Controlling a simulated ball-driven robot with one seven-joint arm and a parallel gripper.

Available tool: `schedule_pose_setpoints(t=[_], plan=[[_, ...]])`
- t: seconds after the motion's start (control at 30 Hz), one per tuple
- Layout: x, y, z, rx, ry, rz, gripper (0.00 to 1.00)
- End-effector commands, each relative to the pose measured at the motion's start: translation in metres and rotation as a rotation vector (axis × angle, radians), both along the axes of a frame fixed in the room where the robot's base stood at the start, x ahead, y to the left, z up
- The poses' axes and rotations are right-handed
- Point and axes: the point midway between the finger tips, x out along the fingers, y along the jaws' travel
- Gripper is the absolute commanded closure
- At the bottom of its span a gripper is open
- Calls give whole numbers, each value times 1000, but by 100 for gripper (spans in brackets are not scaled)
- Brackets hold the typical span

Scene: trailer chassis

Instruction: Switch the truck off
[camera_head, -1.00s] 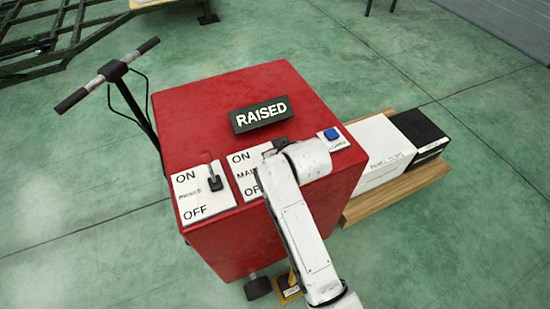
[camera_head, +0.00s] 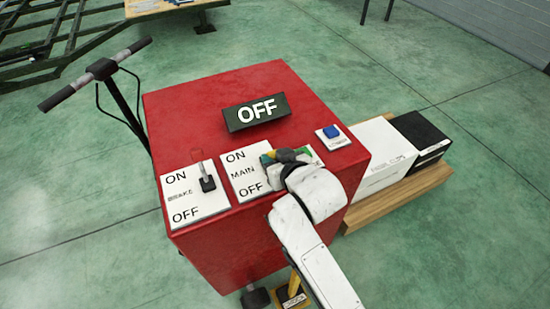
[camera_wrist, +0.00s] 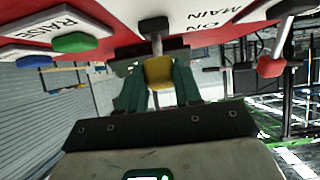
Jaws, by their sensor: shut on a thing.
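The truck is a red box (camera_head: 206,108) with a handlebar (camera_head: 97,72) at its left. Its dark display (camera_head: 256,112) reads OFF. The MAIN plate (camera_head: 240,172) is on its top, with ON at the far side and OFF at the near side. The MAIN switch has a yellow knob, seen in the wrist view (camera_wrist: 158,72), on a dark pivot (camera_wrist: 154,27). My gripper (camera_head: 284,157) is at this switch, and its green fingers (camera_wrist: 158,88) are shut on the yellow knob. In the head view my gripper partly covers the switch.
Left of MAIN is the BRAKE lever (camera_head: 207,180), red-tipped in the wrist view (camera_wrist: 271,66). A blue button (camera_head: 331,131) is at the right, and a green button (camera_wrist: 74,43) is near my gripper. White (camera_head: 382,155) and black (camera_head: 420,137) boxes stand on wood beside the truck.

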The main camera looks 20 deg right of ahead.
Motion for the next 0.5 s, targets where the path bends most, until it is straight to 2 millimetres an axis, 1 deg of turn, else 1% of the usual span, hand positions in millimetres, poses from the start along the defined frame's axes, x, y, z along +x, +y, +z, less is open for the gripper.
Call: schedule_pose_setpoints(t=[0.1,0.13,0.37,0.5], plan=[[0,1,-1,0,1,2,100],[0,1,-1,0,1,2,63],[0,0,-1,0,1,1,41],[0,0,0,0,1,0,40]])
